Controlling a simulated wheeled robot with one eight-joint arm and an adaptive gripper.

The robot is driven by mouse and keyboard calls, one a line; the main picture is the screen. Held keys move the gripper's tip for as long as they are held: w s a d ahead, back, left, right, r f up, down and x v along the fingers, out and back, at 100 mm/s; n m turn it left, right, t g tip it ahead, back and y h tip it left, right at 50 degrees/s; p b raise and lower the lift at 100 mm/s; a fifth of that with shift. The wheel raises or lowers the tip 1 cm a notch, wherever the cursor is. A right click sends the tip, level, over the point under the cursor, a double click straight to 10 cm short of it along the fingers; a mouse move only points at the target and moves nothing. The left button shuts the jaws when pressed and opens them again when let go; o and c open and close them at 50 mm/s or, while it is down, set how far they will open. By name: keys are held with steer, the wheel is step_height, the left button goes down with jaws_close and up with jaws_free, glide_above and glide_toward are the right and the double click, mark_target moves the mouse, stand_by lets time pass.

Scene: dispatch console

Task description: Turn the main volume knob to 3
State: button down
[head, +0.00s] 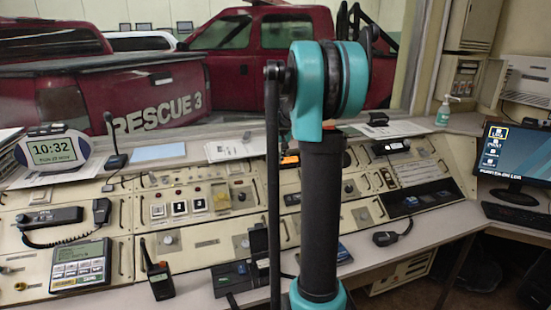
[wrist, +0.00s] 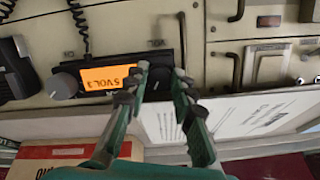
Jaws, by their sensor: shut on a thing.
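A black radio unit with a lit orange display (wrist: 111,78) is in the wrist view, seen upside down. The display appears to read VOL and a digit that looks like 3. A grey round knob (wrist: 63,86) is at its left end, clear of my fingers. My gripper (wrist: 162,74) is at the radio's right end, its two fingers on either side of a dark part there. It is shut on that part, which looks like the dark volume knob, mostly hidden by the fingers. In the head view only a bit of the orange display (head: 290,160) shows behind my arm.
The console (head: 190,242) carries switches, handles and knobs. A desk microphone (head: 115,160), a clock (head: 52,149), a handheld radio (head: 158,268) and a phone set (head: 80,266) stand left. A monitor (head: 513,152) is right. White paper (wrist: 235,115) lies beside my fingers.

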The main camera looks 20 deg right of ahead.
steer(key=shift+m+y, duration=0.4)
steer(key=shift+m, duration=1.5)
steer(key=shift+d, duration=0.1)
steer(key=c, duration=1.3)
jaws_free()
steer(key=v, duration=1.2)
steer(key=shift+s, duration=0.1)
